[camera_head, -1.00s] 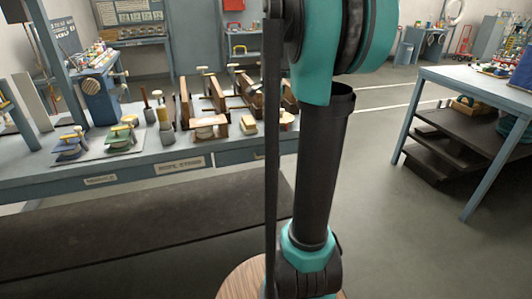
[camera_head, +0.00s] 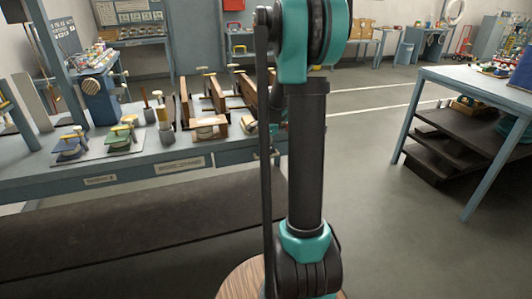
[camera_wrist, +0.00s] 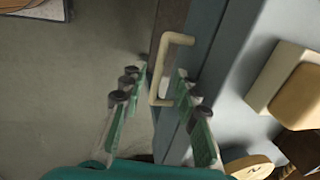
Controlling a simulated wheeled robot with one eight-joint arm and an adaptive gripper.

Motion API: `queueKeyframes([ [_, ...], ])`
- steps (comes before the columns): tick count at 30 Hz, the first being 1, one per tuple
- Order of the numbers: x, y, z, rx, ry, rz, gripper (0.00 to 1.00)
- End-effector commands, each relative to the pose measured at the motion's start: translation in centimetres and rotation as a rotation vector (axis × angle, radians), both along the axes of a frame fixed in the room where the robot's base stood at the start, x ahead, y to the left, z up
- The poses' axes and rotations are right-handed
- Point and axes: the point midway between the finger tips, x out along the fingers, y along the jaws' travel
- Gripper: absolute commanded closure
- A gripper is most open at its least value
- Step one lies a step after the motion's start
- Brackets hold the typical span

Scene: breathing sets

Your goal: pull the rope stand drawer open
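The rope stand drawer front (camera_head: 182,166) is in the front of the workbench in the head view, with a pale label on it. It looks flush with the bench, though my arm hides its right part. A pale, bracket-shaped handle (camera_wrist: 169,61) stands out from the bench front in the wrist view. My gripper (camera_wrist: 160,78) is open, with one finger to each side of the handle. I see no clear contact between fingers and handle.
The workbench top (camera_head: 25,163) carries wooden stands and small tools close to its front edge. Another blue-legged table (camera_head: 470,88) stands at right, with open floor between.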

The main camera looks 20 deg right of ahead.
Motion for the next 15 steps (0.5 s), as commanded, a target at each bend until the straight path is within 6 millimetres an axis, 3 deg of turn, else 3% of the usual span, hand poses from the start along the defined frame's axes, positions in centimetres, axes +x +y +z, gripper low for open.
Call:
queueKeyframes([
  [6,0.3,0.0,-1.6,0.0,0.0,0.0,0.69],
  [15,0.3,0.0,-1.8,0.0,0.0,0.0,0.69],
])
